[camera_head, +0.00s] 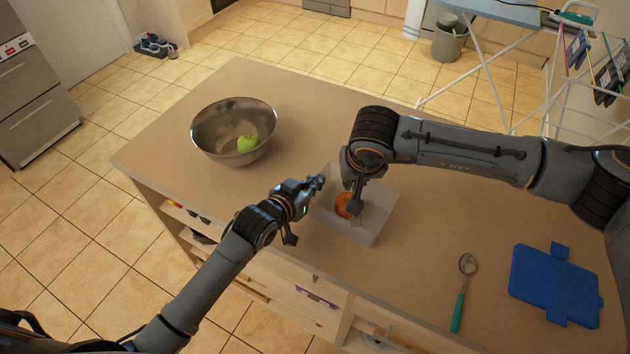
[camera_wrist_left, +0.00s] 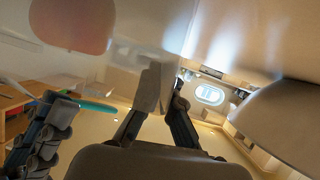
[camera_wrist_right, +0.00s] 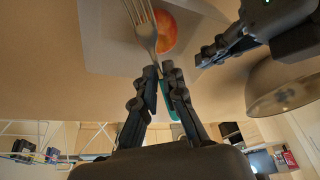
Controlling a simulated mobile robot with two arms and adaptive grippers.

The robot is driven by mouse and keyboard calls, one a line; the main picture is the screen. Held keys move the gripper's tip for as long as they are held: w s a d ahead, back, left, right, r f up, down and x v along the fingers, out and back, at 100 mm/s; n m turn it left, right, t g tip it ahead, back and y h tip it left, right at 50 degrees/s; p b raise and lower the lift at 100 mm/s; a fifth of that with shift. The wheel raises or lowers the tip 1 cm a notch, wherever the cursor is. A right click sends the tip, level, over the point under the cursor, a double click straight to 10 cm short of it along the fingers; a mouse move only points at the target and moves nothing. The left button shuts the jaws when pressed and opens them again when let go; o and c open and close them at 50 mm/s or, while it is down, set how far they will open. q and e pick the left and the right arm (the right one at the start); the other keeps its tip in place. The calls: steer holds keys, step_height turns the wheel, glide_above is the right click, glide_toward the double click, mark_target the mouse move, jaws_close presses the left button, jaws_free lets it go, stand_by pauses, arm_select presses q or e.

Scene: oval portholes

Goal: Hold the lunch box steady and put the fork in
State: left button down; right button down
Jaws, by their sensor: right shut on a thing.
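The pale translucent lunch box (camera_head: 372,236) stands on the table with a red-orange apple (camera_head: 342,206) inside. The apple also shows through the wall in the left wrist view (camera_wrist_left: 72,22). My left gripper (camera_head: 319,182) is at the box's left side. In the left wrist view its fingers (camera_wrist_left: 165,88) are close together with the box wall between them. My right gripper (camera_wrist_right: 160,75) is shut on the handle of a metal fork (camera_wrist_right: 147,30). The fork's tines point down over the box, beside the apple (camera_wrist_right: 165,32). Whether they touch the box is unclear.
A metal bowl (camera_head: 212,135) with a green apple (camera_head: 248,144) stands at the left. A teal-handled spoon (camera_head: 460,300) and a blue lid (camera_head: 553,287) lie at the right. The table's front edge is close to the box.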

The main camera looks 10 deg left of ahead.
steer(key=shift+f, duration=0.35)
steer(key=c, duration=1.9)
jaws_free()
steer(key=shift+f, duration=0.2)
steer(key=o, duration=0.5)
steer(key=shift+o, duration=0.2)
steer(key=shift+r, duration=0.1)
steer(key=a+v, duration=0.1)
steer(key=v, duration=1)
steer(key=shift+s+d+r, duration=0.2)
steer(key=shift+d+r, duration=0.2)
steer(key=shift+d, duration=0.1)
